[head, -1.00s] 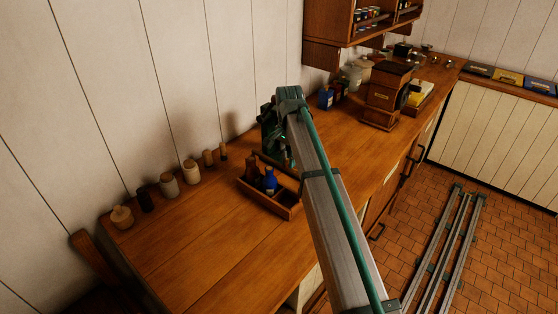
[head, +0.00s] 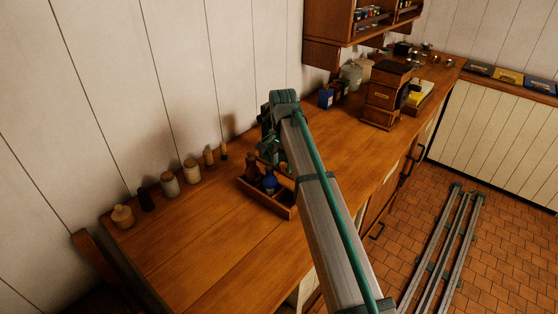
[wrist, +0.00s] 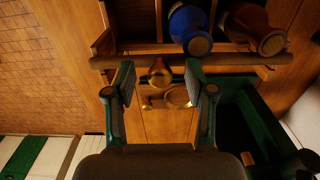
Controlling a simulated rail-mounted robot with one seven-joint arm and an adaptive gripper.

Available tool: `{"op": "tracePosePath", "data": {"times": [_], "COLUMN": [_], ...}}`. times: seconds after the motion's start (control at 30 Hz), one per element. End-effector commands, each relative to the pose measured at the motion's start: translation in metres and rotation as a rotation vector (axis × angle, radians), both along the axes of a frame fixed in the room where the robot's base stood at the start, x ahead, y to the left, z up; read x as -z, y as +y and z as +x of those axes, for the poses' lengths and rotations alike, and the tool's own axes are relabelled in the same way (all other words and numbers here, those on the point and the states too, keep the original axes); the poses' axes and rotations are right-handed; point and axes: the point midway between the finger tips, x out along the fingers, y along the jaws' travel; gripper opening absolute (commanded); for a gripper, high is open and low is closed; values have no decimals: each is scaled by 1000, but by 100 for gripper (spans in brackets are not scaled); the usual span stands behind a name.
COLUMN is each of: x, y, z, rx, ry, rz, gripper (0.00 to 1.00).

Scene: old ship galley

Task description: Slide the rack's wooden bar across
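The rack (head: 263,205) is a small open wooden tray with compartments on the counter; it holds a blue bottle (wrist: 187,27) and a brown bottle (wrist: 252,27). Its round wooden bar (wrist: 238,61) runs across the wrist view, above the compartments. My gripper (wrist: 160,70) is open, its two fingers apart at the bar with nothing clamped between them. I cannot tell whether the fingertips touch the bar. In the head view my gripper (head: 270,150) is down at the rack, and my arm hides part of the rack and bar.
Small brass pieces (wrist: 178,97) show between my fingers. Several jars (head: 169,184) stand along the wall to the left. A wooden grinder-like box (head: 384,98) and blue tin (head: 327,97) stand behind. The counter (head: 200,245) in front of the jars is clear.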

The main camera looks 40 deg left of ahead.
Motion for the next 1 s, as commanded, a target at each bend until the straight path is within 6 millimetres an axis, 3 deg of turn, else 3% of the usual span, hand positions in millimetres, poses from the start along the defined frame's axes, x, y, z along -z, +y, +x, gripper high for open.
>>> {"op": "tracePosePath", "data": {"times": [0.27,1.0], "x": [-4,-68], "y": [0,0], "z": [1,1], "rx": [0,0], "ry": [-1,-1], "rz": [0,0], "gripper": [54,54]}}
